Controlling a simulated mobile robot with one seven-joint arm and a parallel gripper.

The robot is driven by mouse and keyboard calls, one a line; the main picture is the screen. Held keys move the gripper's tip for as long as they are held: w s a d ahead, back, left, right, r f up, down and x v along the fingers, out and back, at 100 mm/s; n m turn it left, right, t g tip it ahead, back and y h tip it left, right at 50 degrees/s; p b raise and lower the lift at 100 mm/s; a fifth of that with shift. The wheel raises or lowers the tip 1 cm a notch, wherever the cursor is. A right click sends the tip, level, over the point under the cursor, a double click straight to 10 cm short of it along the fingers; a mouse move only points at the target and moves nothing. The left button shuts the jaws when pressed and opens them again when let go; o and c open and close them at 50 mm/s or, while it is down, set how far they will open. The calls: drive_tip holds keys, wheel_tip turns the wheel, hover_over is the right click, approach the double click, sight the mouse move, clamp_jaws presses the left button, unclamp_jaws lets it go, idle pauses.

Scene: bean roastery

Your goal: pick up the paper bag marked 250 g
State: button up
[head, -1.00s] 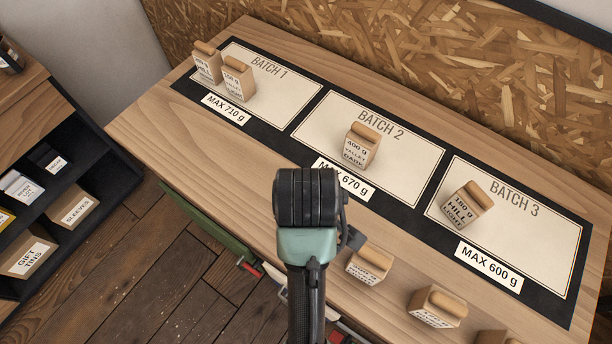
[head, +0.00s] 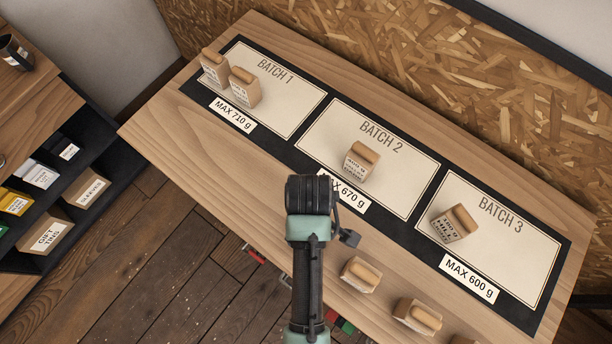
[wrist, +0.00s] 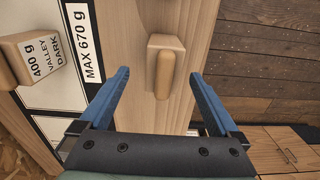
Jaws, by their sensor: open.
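My gripper (wrist: 160,75) is open and empty. In the wrist view a paper bag (wrist: 153,45) with a rolled top lies ahead of the gap between the blue fingers, seen from above, with no readable label. It looks like the bag by the table's front edge in the head view (head: 358,276). Two more bags stand along that edge, one nearby (head: 408,318) and one cut off by the frame (head: 459,341). I cannot read 250 g on any bag. In the head view my arm hides the fingers.
The table (head: 180,140) has three batch fields. Two bags (head: 245,98) stand on Batch 1, one 400 g bag (head: 355,168) on Batch 2 and one bag (head: 445,230) on Batch 3. A dark shelf (head: 95,170) with boxes stands at the left. Chipboard rises behind the table.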

drive_tip(key=shift+s+a+f+p, duration=0.1)
drive_tip(key=shift+f+p, duration=0.25)
drive_tip(key=shift+f, duration=1.15)
drive_tip(key=shift+s+a+f+p, duration=0.1)
drive_tip(key=shift+f+p, duration=0.2)
drive_tip(key=shift+f, duration=1.15)
clamp_jaws()
